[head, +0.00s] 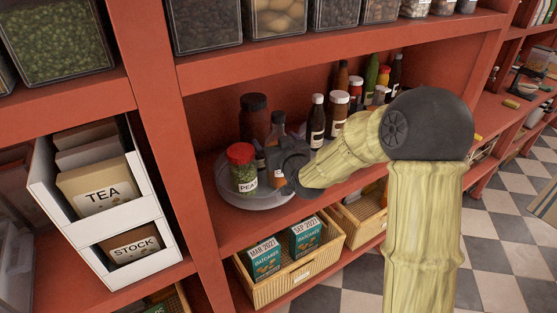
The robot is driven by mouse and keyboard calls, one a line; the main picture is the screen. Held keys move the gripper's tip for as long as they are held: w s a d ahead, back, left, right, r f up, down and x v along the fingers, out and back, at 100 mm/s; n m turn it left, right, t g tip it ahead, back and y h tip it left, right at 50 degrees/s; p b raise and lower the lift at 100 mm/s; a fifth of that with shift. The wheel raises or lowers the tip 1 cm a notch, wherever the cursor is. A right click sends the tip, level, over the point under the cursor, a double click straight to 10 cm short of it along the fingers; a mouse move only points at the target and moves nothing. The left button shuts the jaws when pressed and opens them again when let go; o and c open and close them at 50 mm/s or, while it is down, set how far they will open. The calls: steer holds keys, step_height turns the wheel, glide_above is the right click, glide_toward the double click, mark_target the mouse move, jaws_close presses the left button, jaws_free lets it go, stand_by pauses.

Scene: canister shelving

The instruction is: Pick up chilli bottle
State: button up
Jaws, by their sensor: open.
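My gripper (268,167) is in the shelf bay, over a round grey turntable (228,196). It is open, among the bottles and jars there, and seen from behind. A slim bottle with a grey cap (278,118) stands directly at the gripper, partly hidden by it; I cannot tell whether the fingers are around it or touch it. A red-lidded jar labelled "PEA" (242,170) stands just left of the gripper. I cannot read which bottle is the chilli. Two dark bottles with pale caps (317,122) (338,115) stand to the right, behind my arm.
A dark-lidded brown jar (254,120) stands behind the gripper. More bottles (383,78) stand farther right. The red shelf above (340,57) holds clear containers. Below is a wicker basket (300,280) with teal boxes. A red upright (165,110) and white bin (85,225) are left.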

jaws_close()
steer(key=shift+r, duration=0.1)
stand_by(0.4)
steer(key=shift+w, duration=0.1)
steer(key=shift+r, duration=0.25)
step_height(320, 180, up, 10)
steer(key=b, duration=0.3)
steer(key=shift+f, duration=0.25)
